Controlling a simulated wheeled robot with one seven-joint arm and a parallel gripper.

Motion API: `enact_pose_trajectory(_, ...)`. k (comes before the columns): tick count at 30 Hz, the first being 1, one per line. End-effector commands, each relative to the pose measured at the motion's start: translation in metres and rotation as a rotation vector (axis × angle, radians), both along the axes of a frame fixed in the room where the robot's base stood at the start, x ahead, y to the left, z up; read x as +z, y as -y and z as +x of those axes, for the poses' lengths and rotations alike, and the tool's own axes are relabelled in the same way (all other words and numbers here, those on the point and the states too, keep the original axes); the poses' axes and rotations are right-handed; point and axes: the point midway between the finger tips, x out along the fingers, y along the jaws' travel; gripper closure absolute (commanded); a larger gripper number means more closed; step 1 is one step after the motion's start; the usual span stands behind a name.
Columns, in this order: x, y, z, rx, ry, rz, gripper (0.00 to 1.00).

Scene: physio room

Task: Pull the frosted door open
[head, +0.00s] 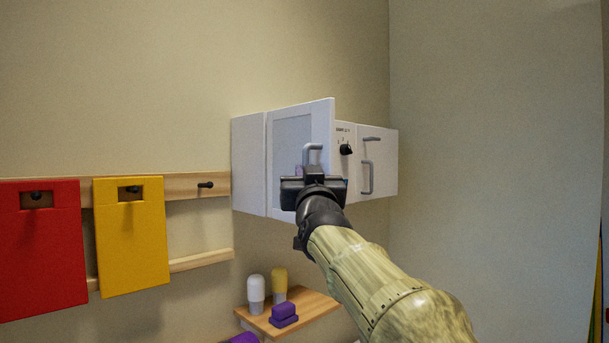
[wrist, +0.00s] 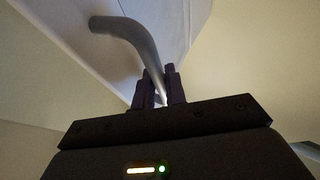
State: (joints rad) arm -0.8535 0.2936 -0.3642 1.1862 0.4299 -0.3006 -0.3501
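The frosted door (head: 291,135), a white frame around a greyish pane, is on the white wall cabinet (head: 248,165) in the head view. It stands partly open, its right edge swung out from the cabinet front. Its grey bar handle (head: 313,147) is near that free edge; the handle's curved upper end also shows in the wrist view (wrist: 135,32). My gripper (head: 313,172) is in front of the door at the handle's lower part. In the wrist view, its dark fingers (wrist: 159,88) are closed around the handle bar. The handle's lower end is hidden by my gripper.
Right of the door are a black knob (head: 346,149) and a drawer and door with grey handles (head: 367,177). Below is a wooden shelf (head: 318,305) with bottles and a purple block. Red (head: 40,260) and yellow (head: 130,240) boards hang left. Space before the cabinet looks clear.

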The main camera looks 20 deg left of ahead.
Motion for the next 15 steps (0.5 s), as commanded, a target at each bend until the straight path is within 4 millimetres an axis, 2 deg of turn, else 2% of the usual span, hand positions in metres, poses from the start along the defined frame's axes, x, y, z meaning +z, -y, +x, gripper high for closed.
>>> enact_pose_trajectory(1, 0.003, 0.0015, -0.0007, -0.003, 0.006, 0.001, 0.78)
enact_pose_trajectory(3, 0.0025, 0.0012, -0.0006, -0.001, 0.005, 0.002, 0.66)
enact_pose_trajectory(15, -0.0021, 0.0003, -0.0057, 0.004, 0.002, 0.001, 0.66)
